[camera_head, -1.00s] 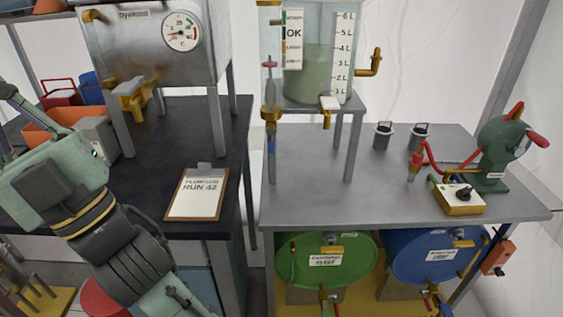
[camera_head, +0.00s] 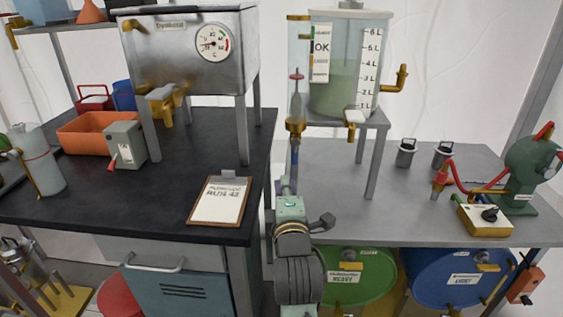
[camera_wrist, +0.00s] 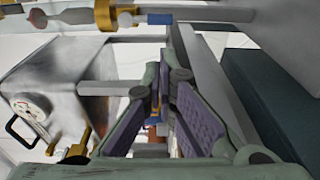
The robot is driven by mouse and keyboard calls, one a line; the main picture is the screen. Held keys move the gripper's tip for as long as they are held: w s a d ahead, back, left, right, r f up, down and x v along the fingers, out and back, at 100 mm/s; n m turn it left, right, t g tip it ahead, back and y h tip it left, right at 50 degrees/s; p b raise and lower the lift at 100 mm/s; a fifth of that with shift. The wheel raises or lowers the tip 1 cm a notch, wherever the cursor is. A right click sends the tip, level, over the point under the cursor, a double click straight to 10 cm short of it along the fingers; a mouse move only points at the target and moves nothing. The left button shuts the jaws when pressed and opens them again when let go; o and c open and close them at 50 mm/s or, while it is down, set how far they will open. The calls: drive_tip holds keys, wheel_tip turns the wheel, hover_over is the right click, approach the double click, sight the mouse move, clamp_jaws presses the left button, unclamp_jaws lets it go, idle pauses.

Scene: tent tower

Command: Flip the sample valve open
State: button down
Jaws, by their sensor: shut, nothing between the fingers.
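A thin vertical glass tube stands left of the green-liquid tank (camera_head: 335,85). It has a gold fitting (camera_head: 295,126) at its lower end with a blue piece below. The gold fitting (camera_wrist: 104,15) and blue piece (camera_wrist: 159,18) show at the top of the wrist view. A second gold outlet (camera_head: 351,131) with a white top sits under the tank's front. No label tells me which is the sample valve. My gripper (camera_head: 286,185) is shut and empty, below the tube at the grey table's left edge. Its purple-padded fingers (camera_wrist: 163,75) show in the wrist view.
The grey table (camera_head: 325,212) has a stand leg near my gripper. The black bench (camera_head: 100,195) is to the left, with a clipboard (camera_head: 219,201) and a steel dial box (camera_head: 190,55) on legs. Green and blue drums (camera_head: 360,280) lie below the grey table.

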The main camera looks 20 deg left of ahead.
sight(295, 153)
drive_tip(key=p+x, duration=0.2)
drive_tip(key=x, duration=0.8)
drive_tip(key=shift+p, duration=0.4)
drive_tip(key=shift+d+n, duration=0.1)
drive_tip(key=shift+n, duration=0.2)
drive_tip(key=shift+w+f, duration=0.1)
drive_tip(key=shift+f, duration=0.05)
